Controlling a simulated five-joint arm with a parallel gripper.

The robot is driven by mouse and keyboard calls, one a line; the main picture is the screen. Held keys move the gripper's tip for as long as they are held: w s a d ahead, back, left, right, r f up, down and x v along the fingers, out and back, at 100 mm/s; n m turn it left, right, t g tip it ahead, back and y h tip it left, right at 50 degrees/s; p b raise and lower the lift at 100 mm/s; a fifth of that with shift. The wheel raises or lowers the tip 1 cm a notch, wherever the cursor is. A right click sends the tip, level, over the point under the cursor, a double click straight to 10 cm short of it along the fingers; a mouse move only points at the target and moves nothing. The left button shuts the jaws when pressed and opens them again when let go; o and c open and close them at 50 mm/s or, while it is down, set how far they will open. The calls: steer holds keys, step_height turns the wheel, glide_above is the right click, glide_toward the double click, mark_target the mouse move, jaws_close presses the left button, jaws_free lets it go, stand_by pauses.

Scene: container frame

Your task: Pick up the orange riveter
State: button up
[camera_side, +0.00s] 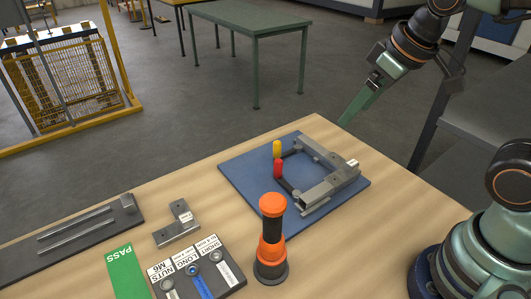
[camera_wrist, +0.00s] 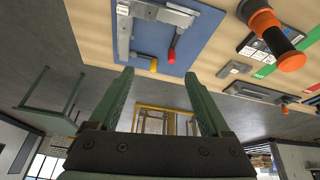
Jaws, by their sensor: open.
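The orange riveter (camera_side: 271,236) stands upright on the wooden table in the side view, an orange and black cylinder at the front, by the near edge of the blue mat. It also shows in the wrist view (camera_wrist: 272,35) at the upper right, well to the right of the fingers. My gripper (camera_side: 347,118) is raised beyond the far edge of the table in the side view, far from the riveter. In the wrist view its two green fingers (camera_wrist: 159,75) are apart, with nothing between them.
A grey metal frame (camera_side: 329,190) with red and yellow handles lies on the blue mat (camera_side: 237,176). A labelled parts block (camera_side: 228,270), green PASS strip (camera_side: 126,268), metal bracket (camera_side: 178,229) and dark rod tray (camera_side: 70,240) lie left of the riveter. Bare table lies right of it.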

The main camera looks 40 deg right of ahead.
steer(key=a+n+g, duration=0.3)
steer(key=a+n, duration=0.4)
steer(key=a, duration=0.4)
steer(key=n+g, duration=0.2)
steer(key=n, duration=0.5)
glide_toward(272, 226)
steer(key=shift+w+d+f, duration=0.15)
steer(key=shift+w+d, duration=0.35)
steer(key=shift+w, duration=0.1)
steer(key=shift+f, duration=0.4)
step_height(272, 226, down, 11)
steer(key=shift+a+f, duration=0.1)
steer(key=shift+a, duration=0.05)
jaws_close()
